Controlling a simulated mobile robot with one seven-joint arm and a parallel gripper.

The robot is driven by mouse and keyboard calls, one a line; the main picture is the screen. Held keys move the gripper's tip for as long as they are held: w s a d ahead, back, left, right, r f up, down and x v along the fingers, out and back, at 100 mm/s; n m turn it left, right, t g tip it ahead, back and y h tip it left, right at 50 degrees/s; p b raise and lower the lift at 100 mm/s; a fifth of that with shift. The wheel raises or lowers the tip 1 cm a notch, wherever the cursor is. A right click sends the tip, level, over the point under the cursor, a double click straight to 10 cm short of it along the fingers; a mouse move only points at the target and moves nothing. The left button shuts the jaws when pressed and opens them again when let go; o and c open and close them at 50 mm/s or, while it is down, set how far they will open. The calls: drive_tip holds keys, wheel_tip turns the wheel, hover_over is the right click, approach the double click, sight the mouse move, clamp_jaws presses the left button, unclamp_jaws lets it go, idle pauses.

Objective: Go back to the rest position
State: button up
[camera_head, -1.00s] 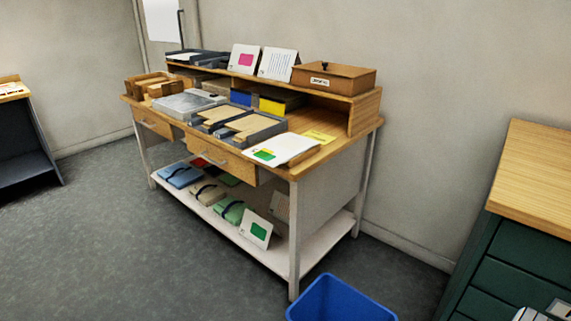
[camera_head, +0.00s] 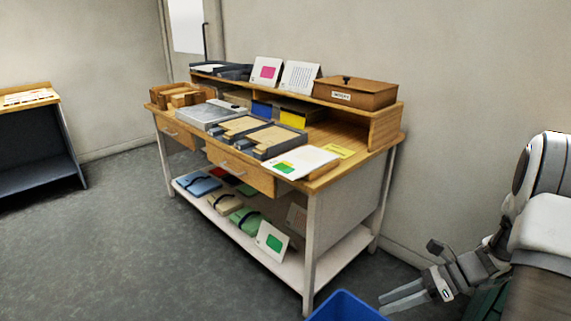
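My gripper (camera_head: 399,297) is at the lower right in the head view, at the end of my arm, which comes in from the right edge. Its two fingers point left, close above or in front of the blue bin's right side. A narrow gap seems to show between the fingers, and nothing is seen held, but how far they are apart is hard to tell. The wooden desk (camera_head: 330,180) stands to the left, apart from the gripper.
A blue bin (camera_head: 340,308) stands on the floor by the desk's front leg. The desk bears trays (camera_head: 262,140), papers (camera_head: 300,162) and a brown box (camera_head: 354,94). Pouches (camera_head: 222,203) lie on its lower shelf. A dark shelf unit (camera_head: 38,150) stands left. Floor at lower left is clear.

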drive_tip(key=s+a+r+n+t+h, duration=0.2)
drive_tip(key=s+a+r+n+h, duration=0.4)
drive_tip(key=r+n, duration=0.5)
drive_tip(key=s+a+r+n+t+h, duration=0.3)
drive_tip(key=s+r+n+h, duration=0.2)
drive_tip(key=s+r+n, duration=0.55)
wheel_tip(320, 180, up, 24)
drive_tip(key=w+n+p, duration=0.1)
drive_tip(key=p, duration=2.4)
drive_tip(key=shift+w+r+n+p, duration=0.15)
drive_tip(key=shift+w+n+p, duration=0.15)
drive_tip(key=shift+w+n, duration=0.1)
